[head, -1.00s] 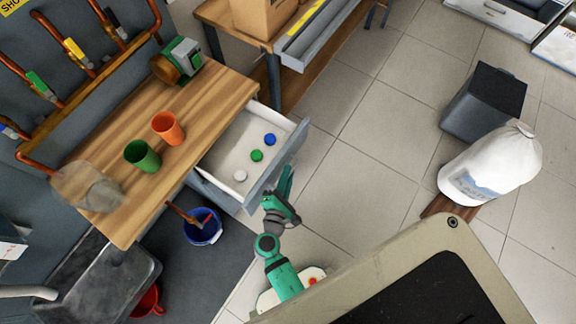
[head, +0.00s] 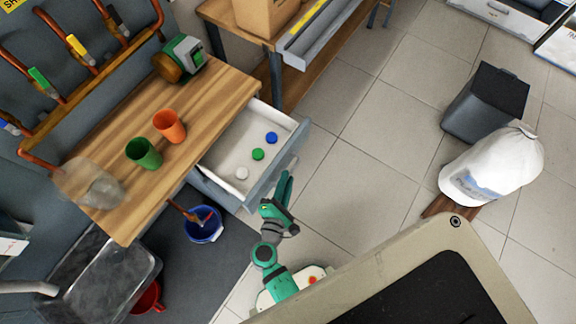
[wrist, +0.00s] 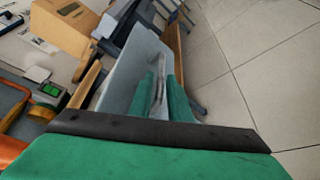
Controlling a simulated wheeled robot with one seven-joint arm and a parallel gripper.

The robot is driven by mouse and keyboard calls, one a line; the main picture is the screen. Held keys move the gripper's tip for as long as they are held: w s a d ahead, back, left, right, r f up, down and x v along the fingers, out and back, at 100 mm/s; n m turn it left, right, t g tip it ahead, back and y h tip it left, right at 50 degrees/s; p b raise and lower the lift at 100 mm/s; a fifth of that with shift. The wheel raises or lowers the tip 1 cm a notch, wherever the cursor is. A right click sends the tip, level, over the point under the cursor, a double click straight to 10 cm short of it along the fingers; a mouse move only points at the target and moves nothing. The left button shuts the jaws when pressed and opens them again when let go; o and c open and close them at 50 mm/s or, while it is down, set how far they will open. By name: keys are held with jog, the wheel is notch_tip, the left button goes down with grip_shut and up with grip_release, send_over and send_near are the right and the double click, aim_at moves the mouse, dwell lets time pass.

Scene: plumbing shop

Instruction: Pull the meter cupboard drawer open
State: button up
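The meter cupboard drawer (head: 222,158) stands pulled well out from under the wooden top, and its white inside shows. A blue, a green and a white cap lie in it. My gripper (head: 284,185) is just outside the grey drawer front (head: 262,185), at its handle (head: 292,164). In the wrist view, the green fingers of my gripper (wrist: 161,88) stand apart, with the thin grey handle between them. They look open around it, and contact is hard to tell. The drawer front also shows in the wrist view (wrist: 128,75).
An orange cup (head: 170,126), a green cup (head: 144,153) and a green pump (head: 183,54) stand on the worktop (head: 205,100). A blue bucket (head: 203,226) is on the floor below. A dark bin (head: 486,103) and white sack (head: 492,166) stand right. Tiled floor between is free.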

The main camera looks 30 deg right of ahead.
jog(key=v, duration=0.7)
jog(key=shift+s+a, duration=0.3)
jog(key=shift+r, duration=0.1)
jog(key=s+a+m+y, duration=0.7)
jog(key=s+a+y, duration=0.1)
jog(key=s+y, duration=0.1)
notch_tip(320, 180, up, 15)
jog(key=s+a+m+t+y, duration=0.1)
jog(key=s+m+t, duration=0.1)
jog(key=m, duration=0.7)
jog(key=shift+a+f+t, duration=0.2)
jog(key=shift+a+t, duration=0.05)
jog(key=shift+t, duration=0.65)
